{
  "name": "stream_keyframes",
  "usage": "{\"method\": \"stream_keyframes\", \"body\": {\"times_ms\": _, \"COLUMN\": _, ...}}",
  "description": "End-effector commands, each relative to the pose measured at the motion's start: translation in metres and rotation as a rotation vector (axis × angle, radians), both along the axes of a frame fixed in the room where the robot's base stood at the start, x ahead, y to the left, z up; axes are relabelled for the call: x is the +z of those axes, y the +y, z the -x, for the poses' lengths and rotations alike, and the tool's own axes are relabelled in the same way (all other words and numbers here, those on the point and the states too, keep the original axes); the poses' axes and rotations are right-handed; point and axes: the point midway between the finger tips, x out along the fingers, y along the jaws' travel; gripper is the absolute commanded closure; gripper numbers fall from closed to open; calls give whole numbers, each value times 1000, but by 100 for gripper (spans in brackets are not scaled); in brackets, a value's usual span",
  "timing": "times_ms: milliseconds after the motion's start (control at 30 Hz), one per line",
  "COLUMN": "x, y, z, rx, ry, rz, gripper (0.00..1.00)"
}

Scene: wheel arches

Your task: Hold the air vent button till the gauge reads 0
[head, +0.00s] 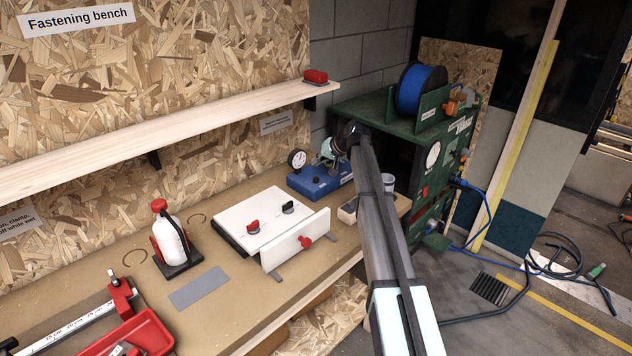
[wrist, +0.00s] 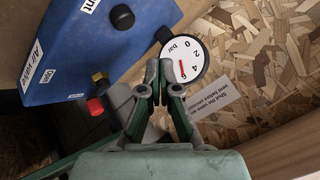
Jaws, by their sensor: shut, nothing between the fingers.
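The blue vent box (head: 320,181) stands at the back of the bench. In the wrist view the box (wrist: 85,50) carries an "Air vent" label and a round black button (wrist: 122,17). A white bar gauge (wrist: 187,57) is beside it; its red needle points close to the 6. The gauge also shows in the head view (head: 297,159), too small to read. My gripper (wrist: 160,72) is shut and empty. In the wrist view its fingertips overlap the gauge's edge, apart from the button. In the head view my gripper (head: 328,152) is over the box; the button is not distinguishable there.
A red knob (wrist: 95,106) on a brass fitting is near the box. A green cabinet (head: 432,195) with another gauge (head: 433,155) stands right of it. A shelf (head: 180,125) runs along the wall.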

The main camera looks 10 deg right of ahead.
Motion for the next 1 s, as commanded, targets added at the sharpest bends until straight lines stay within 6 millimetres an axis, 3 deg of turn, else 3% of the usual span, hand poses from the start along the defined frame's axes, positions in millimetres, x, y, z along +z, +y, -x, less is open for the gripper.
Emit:
{"method": "stream_keyframes", "body": {"times_ms": 100, "x": -20, "y": 0, "z": 0, "rx": 1, "ry": 1, "rz": 0, "gripper": 100}}
{"method": "stream_keyframes", "body": {"times_ms": 300, "x": -35, "y": 0, "z": 0, "rx": 0, "ry": -1, "rz": 0, "gripper": 100}}
{"method": "stream_keyframes", "body": {"times_ms": 1000, "x": -38, "y": 0, "z": 0, "rx": 0, "ry": 0, "rz": 0, "gripper": 100}}
